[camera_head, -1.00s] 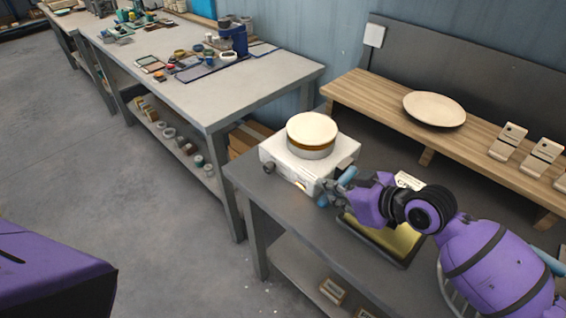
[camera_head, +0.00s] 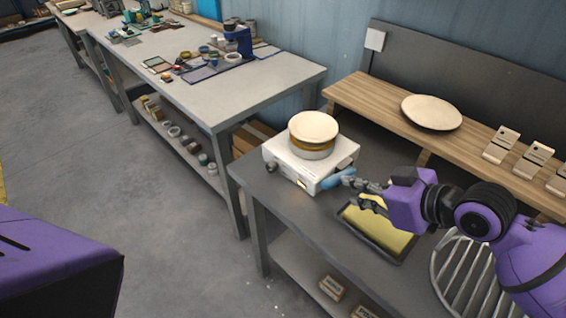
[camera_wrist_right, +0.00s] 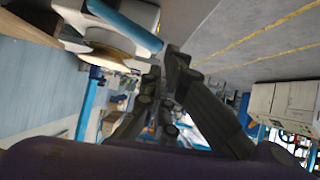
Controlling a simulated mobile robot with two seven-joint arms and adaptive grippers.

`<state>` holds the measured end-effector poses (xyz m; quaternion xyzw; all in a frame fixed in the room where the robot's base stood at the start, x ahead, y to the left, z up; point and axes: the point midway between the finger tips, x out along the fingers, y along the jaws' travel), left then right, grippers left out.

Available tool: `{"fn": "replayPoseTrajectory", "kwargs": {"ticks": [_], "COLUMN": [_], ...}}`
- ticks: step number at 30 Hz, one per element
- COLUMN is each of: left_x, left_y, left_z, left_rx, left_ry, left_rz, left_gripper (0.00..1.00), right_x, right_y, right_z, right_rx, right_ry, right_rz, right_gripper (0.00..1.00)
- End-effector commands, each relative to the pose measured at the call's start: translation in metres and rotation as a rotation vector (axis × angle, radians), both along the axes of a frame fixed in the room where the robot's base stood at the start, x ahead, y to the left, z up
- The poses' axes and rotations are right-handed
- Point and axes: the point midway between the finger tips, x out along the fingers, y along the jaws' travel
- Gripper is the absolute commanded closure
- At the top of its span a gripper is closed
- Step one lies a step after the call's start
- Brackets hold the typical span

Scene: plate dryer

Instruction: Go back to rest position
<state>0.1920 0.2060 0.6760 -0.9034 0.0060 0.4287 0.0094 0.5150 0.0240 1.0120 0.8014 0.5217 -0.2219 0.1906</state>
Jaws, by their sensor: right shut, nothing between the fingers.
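My right gripper (camera_head: 355,192) is shut and empty, just right of a small white machine (camera_head: 312,165) on the dark table; its dark fingers (camera_wrist_right: 170,75) also show in the right wrist view. A cream plate (camera_head: 313,126) lies on top of the machine's round drum (camera_head: 313,148). A light-blue handle (camera_head: 337,178) is at the machine's front right corner, close to the fingertips; I cannot tell whether they touch. It also shows in the wrist view (camera_wrist_right: 125,25). My left gripper is not in view.
A tray with a yellow surface (camera_head: 378,228) and a wire rack (camera_head: 468,275) lie below my right arm. A wooden shelf (camera_head: 380,103) behind holds another cream plate (camera_head: 432,112) and several small blocks. A cluttered workbench (camera_head: 215,98) stands left. The floor (camera_head: 80,160) is open.

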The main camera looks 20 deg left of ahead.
Motion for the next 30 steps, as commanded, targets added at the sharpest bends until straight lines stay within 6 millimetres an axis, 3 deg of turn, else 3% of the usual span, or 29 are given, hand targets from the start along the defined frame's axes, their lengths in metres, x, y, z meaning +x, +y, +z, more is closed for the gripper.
{"fn": "replayPoseTrajectory", "kwargs": {"ticks": [5, 18, 22, 26, 30], "left_x": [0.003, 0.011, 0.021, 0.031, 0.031], "left_y": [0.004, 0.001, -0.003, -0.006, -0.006], "left_z": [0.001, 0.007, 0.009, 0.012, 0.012], "left_rx": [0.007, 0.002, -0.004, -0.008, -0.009], "left_ry": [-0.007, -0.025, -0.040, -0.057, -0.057], "left_rz": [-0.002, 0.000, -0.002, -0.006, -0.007], "left_gripper": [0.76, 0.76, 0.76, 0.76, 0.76], "right_x": [-0.006, -0.006, -0.008, -0.023, -0.061], "right_y": [-0.011, -0.011, -0.011, -0.011, -0.017], "right_z": [0.007, 0.009, 0.007, -0.014, -0.061], "right_rx": [-0.002, -0.001, -0.001, -0.007, -0.029], "right_ry": [0.000, -0.001, 0.001, 0.031, 0.105], "right_rz": [-0.001, 0.000, -0.001, -0.016, -0.084], "right_gripper": [1.00, 1.00, 1.00, 1.00, 1.00]}}
